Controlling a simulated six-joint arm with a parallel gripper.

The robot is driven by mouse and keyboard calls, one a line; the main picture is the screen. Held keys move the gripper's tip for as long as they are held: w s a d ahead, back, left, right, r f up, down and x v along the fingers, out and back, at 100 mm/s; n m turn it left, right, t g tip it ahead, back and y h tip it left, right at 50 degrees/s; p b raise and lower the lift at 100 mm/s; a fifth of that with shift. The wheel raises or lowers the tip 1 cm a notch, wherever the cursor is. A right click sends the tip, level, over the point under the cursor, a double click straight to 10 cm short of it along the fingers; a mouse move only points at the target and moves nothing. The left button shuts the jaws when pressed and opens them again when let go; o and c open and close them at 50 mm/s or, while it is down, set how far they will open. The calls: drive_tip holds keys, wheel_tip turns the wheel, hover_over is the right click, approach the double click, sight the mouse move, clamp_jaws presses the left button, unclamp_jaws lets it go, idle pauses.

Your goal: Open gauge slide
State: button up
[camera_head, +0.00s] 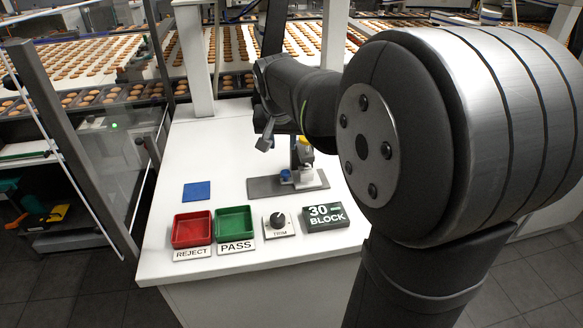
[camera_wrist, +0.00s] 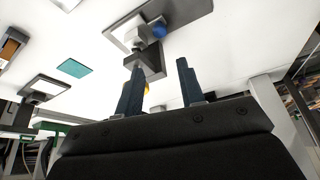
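The gauge stands on a dark grey base plate (camera_head: 262,187) on the white bench. It has a grey upright (camera_head: 303,158), a yellow top part (camera_head: 304,141) and a blue part (camera_head: 286,175) low down. My gripper (camera_head: 265,140) is above and left of the gauge, apart from it in the head view. In the wrist view my gripper (camera_wrist: 159,77) has its two dark fingers spread with a gap between them. The gauge's plate (camera_wrist: 190,12), blue part (camera_wrist: 159,29) and grey block (camera_wrist: 150,60) show beyond the fingers. The slide's position is unclear.
A red REJECT tray (camera_head: 192,230), a green PASS tray (camera_head: 235,222), a TRIM knob (camera_head: 278,220) and a 30 BLOCK box (camera_head: 326,216) line the bench front. A blue square (camera_head: 197,191) lies behind the trays. A white post (camera_head: 195,60) rises behind.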

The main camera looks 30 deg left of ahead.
sight(285, 172)
drive_tip(key=x, duration=1.5)
drive_tip(key=shift+f, duration=0.4)
clamp_jaws()
drive_tip(key=s+a, duration=0.9)
drive_tip(key=shift+a, duration=0.15)
unclamp_jaws()
drive_tip(key=shift+w, duration=0.1)
